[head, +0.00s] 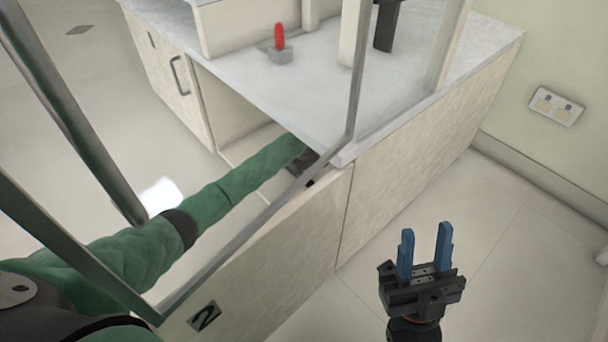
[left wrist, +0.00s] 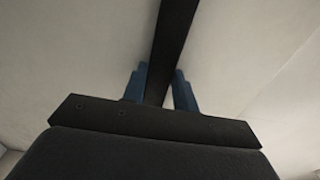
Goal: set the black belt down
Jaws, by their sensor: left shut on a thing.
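The black belt (left wrist: 172,45) shows in the left wrist view as a dark strip running up from between the blue fingers to the top edge. My left gripper (left wrist: 160,85) is shut on it. In the head view my left arm, in a green sleeve, reaches into the open space under the counter. The left fingers and the belt are hidden there by the countertop. My right gripper (head: 425,250) is open and empty, in front of the cabinet's right side, with its two blue fingers apart and pointing up.
The grey countertop (head: 310,110) overhangs the open cabinet space. On it stand a small grey block with a red knob (head: 280,40) and a black upright part (head: 387,25). Metal frame bars cross the left and middle. A wall socket (head: 556,106) is at right. Floor at lower right is clear.

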